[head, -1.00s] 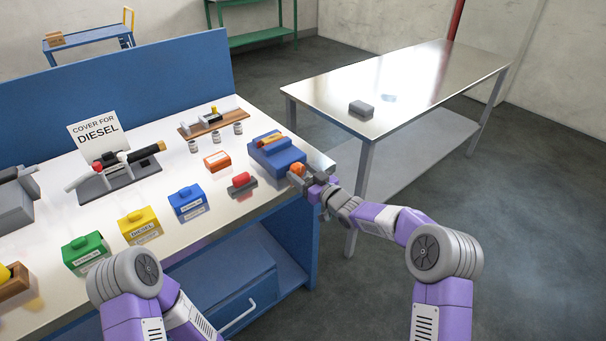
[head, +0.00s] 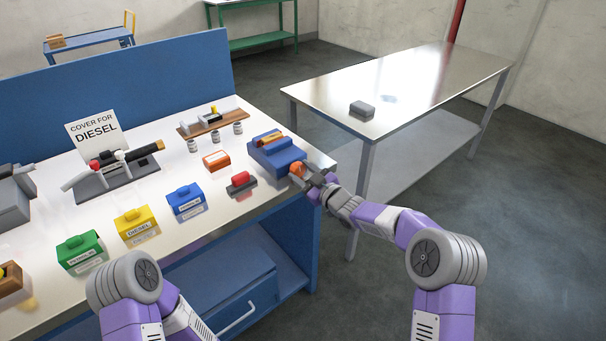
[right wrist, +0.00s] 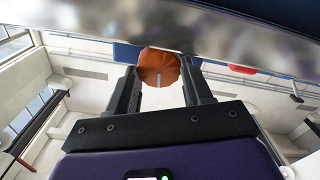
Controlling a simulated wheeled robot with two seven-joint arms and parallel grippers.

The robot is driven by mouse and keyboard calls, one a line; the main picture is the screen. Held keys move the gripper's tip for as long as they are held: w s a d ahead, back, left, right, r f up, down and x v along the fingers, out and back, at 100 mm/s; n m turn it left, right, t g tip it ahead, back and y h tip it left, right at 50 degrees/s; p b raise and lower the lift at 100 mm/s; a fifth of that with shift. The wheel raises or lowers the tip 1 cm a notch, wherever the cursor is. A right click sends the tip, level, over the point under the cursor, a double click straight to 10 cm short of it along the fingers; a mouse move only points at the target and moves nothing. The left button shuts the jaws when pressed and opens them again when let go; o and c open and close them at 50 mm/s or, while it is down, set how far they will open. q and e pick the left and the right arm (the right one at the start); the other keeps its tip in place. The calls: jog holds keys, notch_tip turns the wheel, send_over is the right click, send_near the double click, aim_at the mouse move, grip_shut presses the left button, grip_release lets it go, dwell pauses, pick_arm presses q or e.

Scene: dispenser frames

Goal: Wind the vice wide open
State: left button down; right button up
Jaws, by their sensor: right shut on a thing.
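The blue vice (head: 276,156) stands at the right end of the workbench, with a wooden-coloured piece (head: 268,141) lying at its top. Its orange knob (head: 297,169) faces the bench's front right edge. My right gripper (head: 305,174) is at the knob and shut on it. In the right wrist view the orange knob (right wrist: 158,66) shows as a round face with a pale mark, between the two dark fingertips (right wrist: 160,80). The gap between the vice's jaws is too small to judge. My left gripper is out of view.
The bench (head: 225,232) holds a red-topped block (head: 241,182), an orange box (head: 216,160), and blue (head: 187,200), yellow (head: 137,224) and green (head: 80,252) boxes left of the vice. A metal table (head: 430,85) stands to the right, across a floor gap.

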jog(key=o, duration=1)
jog(key=shift+o, duration=0.2)
jog(key=p+v, duration=0.1)
jog(key=v, duration=0.6)
jog(key=shift+s+d, duration=0.2)
jog(key=shift+f, duration=0.15)
